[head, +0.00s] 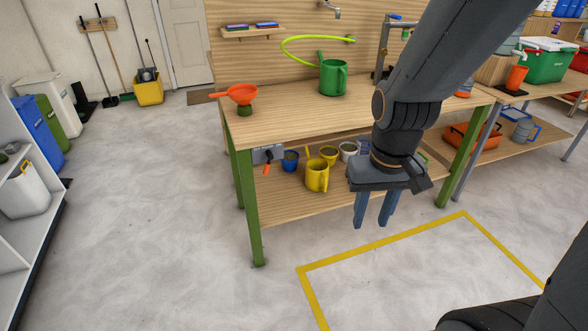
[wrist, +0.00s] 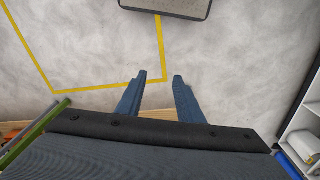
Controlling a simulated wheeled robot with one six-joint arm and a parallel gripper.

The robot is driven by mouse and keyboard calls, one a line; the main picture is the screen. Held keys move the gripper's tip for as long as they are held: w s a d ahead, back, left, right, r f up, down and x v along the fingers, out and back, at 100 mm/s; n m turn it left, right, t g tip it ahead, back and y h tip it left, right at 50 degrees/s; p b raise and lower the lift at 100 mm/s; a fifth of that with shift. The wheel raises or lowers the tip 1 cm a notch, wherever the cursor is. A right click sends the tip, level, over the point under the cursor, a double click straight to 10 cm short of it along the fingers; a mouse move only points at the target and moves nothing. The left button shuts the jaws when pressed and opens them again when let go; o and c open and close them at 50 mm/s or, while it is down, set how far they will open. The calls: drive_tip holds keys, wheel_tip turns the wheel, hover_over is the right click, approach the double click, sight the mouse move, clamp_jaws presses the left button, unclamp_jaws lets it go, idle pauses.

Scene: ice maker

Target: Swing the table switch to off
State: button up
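What looks like the table switch, a grey box (head: 268,154) with a small orange-red lever (head: 267,168), sits under the front edge of the wooden workbench (head: 290,112) near its left end. The lever hangs below the box, tilted slightly; its marks are too small to read. My gripper (head: 374,226) hangs in front of the bench, to the right of the switch, with its blue fingers pointing down. The fingers also show apart and empty over bare floor in the wrist view (wrist: 160,78). The switch is not visible in the wrist view.
The floor left of the bench is clear.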

drive_tip(key=w+f+t+b, duration=0.2)
drive_tip(key=w+f, duration=0.4)
drive_tip(key=w, duration=0.4)
drive_tip(key=n+t+y+b, duration=0.2)
drive_tip(key=t+y+b, duration=0.6)
drive_tip(key=t+b, duration=0.4)
approach(267, 170)
drive_tip(key=w+f+t+p, duration=0.1)
drive_tip(key=w+p, duration=0.1)
drive_tip(key=x, duration=0.7)
drive_tip(key=shift+a+b, duration=0.4)
drive_tip(key=shift+a, duration=0.1)
drive_tip(key=shift+c, duration=0.3)
clamp_jaws()
drive_tip(key=shift+s, duration=0.1)
